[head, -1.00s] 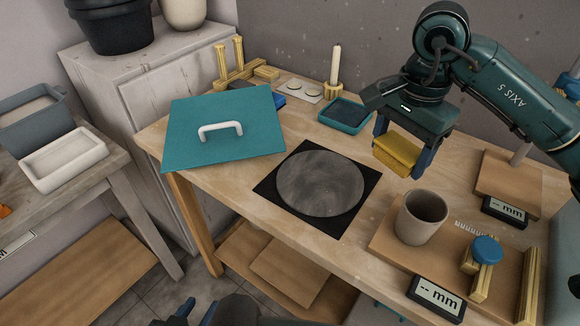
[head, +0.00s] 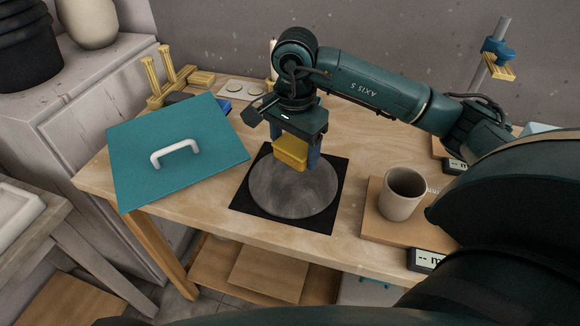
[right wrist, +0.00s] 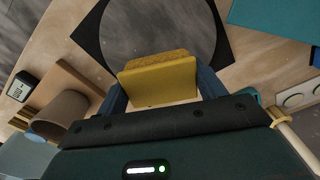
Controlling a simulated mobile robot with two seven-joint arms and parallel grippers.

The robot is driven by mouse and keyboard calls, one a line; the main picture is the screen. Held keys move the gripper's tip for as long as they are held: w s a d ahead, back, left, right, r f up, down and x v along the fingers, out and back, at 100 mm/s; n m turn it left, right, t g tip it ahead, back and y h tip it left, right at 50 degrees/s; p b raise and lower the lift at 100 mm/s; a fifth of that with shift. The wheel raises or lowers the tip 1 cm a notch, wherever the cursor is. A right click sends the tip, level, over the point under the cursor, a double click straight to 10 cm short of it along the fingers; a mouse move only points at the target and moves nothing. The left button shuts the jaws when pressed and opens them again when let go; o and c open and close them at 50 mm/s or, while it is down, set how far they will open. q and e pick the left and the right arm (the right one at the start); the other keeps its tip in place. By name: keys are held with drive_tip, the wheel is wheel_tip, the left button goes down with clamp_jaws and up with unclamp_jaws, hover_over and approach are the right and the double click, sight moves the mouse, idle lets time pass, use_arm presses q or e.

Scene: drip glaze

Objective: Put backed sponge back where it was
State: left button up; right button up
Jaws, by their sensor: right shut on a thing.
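The yellow backed sponge (head: 291,152) is in my right gripper (head: 294,146), held between its two blue fingers above the back part of the round grey disc (head: 290,190). In the right wrist view the sponge (right wrist: 160,82) shows a smooth yellow backing and a rougher yellow face beyond it, with a finger at each side. A gap to the disc seems to remain, but its height is hard to tell. The small teal tray is hidden behind my right gripper in the head view. My left gripper is not in view.
The disc lies on a black square mat (head: 242,203). A teal panel with a white handle (head: 175,152) is on the left. A beige cup (head: 401,194) stands on a wooden board (head: 376,228) at right. A candle (right wrist: 291,131) shows in the right wrist view.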

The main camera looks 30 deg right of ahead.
sight(294, 178)
wheel_tip(294, 178, down, 6)
drive_tip(key=shift+r, duration=0.25)
drive_tip(key=shift+f, duration=0.2)
drive_tip(key=o, duration=1)
drive_tip(key=shift+r, duration=0.1)
drive_tip(key=shift+c, duration=0.2)
